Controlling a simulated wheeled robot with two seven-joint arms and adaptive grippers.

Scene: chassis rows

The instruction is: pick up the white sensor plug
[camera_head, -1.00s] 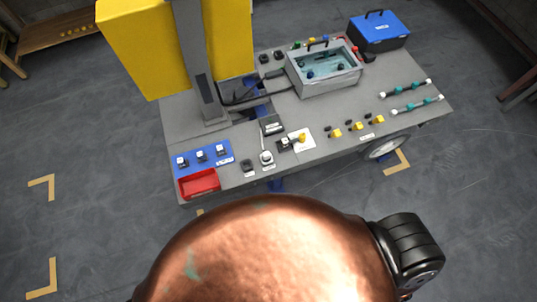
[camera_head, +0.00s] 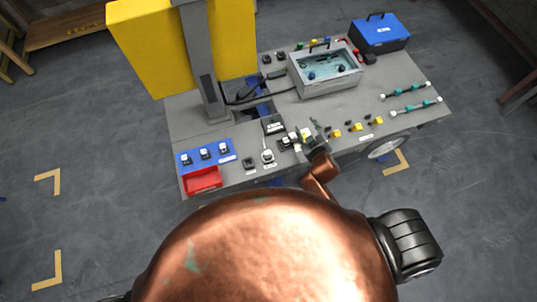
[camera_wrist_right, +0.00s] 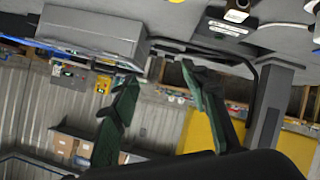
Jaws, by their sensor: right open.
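A small white plug (camera_head: 267,156) with a thin pale lead stands on the grey bench top, near the front edge, in the head view; it looks like the white sensor plug. My right gripper (camera_head: 307,134) is to its right, over the white plate with the yellow part, apart from the plug. In the right wrist view the two dark green fingers of my right gripper (camera_wrist_right: 162,76) are spread, with nothing between them. I cannot tell for sure whether the plug shows in that view. My left gripper is not in view.
A blue panel (camera_head: 228,160) with several white-topped plugs and a red tray (camera_head: 203,180) lie at the bench's left. A grey post (camera_head: 202,75) rises behind. A grey open box (camera_head: 327,86), small yellow parts (camera_head: 355,127) and a blue case (camera_head: 380,33) are to the right.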

